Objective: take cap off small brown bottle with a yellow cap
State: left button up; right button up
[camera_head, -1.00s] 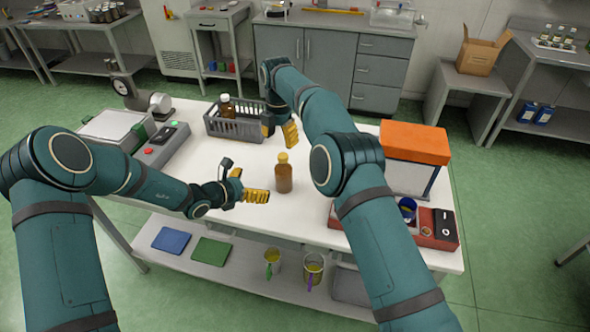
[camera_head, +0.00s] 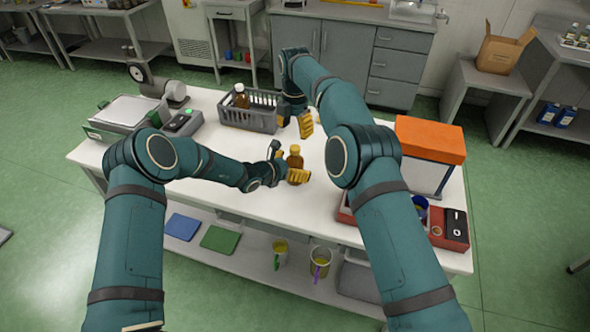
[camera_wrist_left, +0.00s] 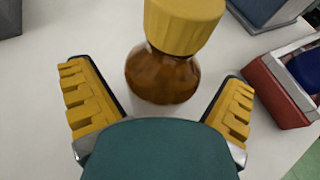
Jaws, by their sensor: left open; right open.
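The small brown bottle (camera_head: 295,157) with a yellow cap (camera_head: 295,149) stands upright on the white table. My left gripper (camera_head: 289,171) is at the bottle, open, with its lower finger in front of the bottle's lower part. In the left wrist view the brown bottle (camera_wrist_left: 163,77) and its yellow cap (camera_wrist_left: 184,24) are just beyond and between the open yellow fingers of my left gripper (camera_wrist_left: 160,103). I cannot tell whether a finger touches it. My right gripper (camera_head: 301,126) is open and empty behind the bottle, near the basket.
A grey basket (camera_head: 247,121) holding another brown bottle (camera_head: 241,97) stands at the back. An orange-topped box (camera_head: 430,140) and a red tray with a blue cup (camera_head: 420,205) are at the right. A scale-like device (camera_head: 121,112) is at the left. The front table area is clear.

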pick_arm(q)
jog(key=shift+x, duration=0.85)
